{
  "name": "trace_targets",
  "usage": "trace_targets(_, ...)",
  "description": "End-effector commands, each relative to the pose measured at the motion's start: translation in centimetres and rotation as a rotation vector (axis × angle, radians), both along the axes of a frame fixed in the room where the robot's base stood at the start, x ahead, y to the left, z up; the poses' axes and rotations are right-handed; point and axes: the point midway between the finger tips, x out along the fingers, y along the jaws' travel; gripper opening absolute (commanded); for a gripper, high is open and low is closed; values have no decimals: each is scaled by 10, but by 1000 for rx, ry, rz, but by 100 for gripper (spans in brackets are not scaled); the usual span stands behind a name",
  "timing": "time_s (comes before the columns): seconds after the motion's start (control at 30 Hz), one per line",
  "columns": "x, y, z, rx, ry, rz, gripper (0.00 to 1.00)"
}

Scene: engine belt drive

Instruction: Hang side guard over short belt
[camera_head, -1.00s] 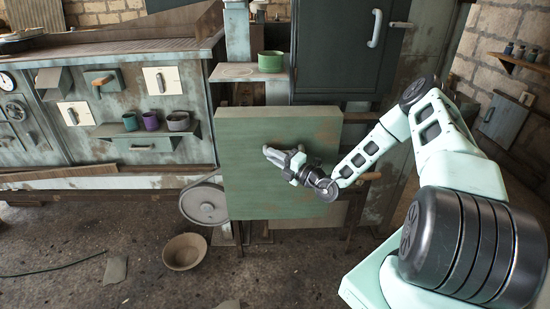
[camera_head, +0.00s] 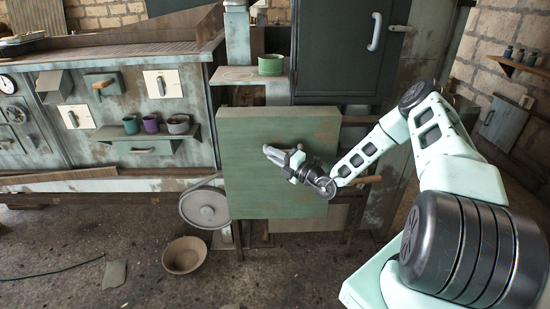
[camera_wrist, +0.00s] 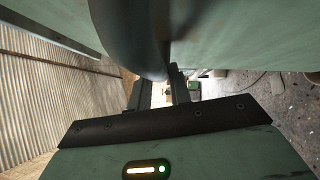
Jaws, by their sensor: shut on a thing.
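The side guard is a large green, scuffed square panel (camera_head: 250,190), upright in front of the machine in the head view. My gripper (camera_head: 278,156) is shut on the grey handle on its front face. In the wrist view the jaws (camera_wrist: 163,95) close around the dark curved handle (camera_wrist: 128,35), with the panel's green face (camera_wrist: 250,40) beyond. A grey pulley (camera_head: 205,208) with a belt around its rim shows at the panel's lower left. The panel hides the rest of the belt. I cannot tell whether the panel touches the machine.
A workbench with cups on a ledge (camera_head: 150,133) is at left. A bowl (camera_head: 185,255) lies on the floor below the pulley.

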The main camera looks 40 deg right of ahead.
Motion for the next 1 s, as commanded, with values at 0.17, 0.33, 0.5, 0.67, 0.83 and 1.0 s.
trace_targets(0.17, 5, -2, 3, -2, -8, 1, 0)
trace_targets(0.33, 8, -4, 3, -1, -8, 1, 0)
trace_targets(0.5, 11, -7, 3, -2, -8, 1, 0)
trace_targets(0.67, 14, -9, 3, -2, -8, 1, 0)
trace_targets(0.83, 17, -11, 3, -1, -8, 1, 0)
trace_targets(1.0, 17, -11, 3, -1, -8, 1, 0)
